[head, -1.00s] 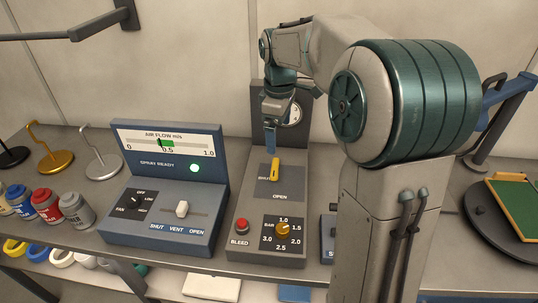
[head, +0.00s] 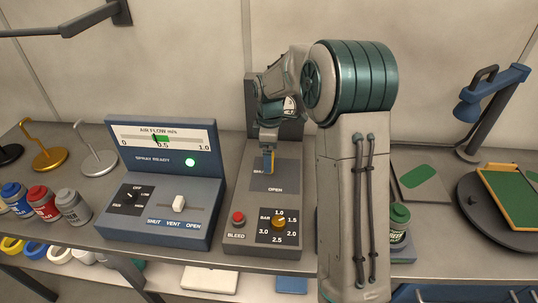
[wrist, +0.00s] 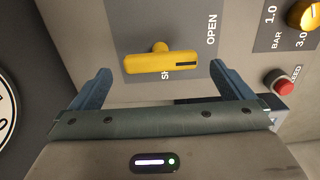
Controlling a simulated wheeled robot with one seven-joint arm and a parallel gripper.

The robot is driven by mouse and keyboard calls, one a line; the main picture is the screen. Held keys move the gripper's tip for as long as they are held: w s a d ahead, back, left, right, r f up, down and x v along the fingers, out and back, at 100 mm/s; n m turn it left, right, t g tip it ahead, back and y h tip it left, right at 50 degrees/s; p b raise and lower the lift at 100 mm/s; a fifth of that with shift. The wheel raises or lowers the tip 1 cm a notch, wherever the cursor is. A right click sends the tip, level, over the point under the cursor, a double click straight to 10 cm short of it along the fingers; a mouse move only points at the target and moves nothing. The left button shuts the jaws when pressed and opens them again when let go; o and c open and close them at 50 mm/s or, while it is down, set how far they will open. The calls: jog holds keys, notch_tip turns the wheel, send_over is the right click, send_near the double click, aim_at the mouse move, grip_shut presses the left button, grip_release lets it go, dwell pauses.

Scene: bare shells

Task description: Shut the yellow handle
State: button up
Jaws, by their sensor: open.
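The yellow handle (wrist: 160,63) is a short bar on a stem, on the grey panel. In the wrist view its dark-marked end points toward the word OPEN, and it partly covers the other label. In the head view my gripper hides most of it. My gripper (wrist: 160,80) is open, with one blue finger beyond each end of the bar in the wrist view. The bar appears clear of both fingers. In the head view my gripper (head: 268,163) hangs over the upper panel, pointing down.
The panel also carries a red BLEED button (head: 238,217) and a yellow BAR knob (head: 279,222). A blue air flow box (head: 160,232) with a white slider (head: 179,203) stands to the left. A green-lidded jar (head: 399,220) and a dark round stand (head: 470,205) are to the right.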

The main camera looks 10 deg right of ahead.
jog(key=shift+f, duration=1.2)
jog(key=c, duration=0.9)
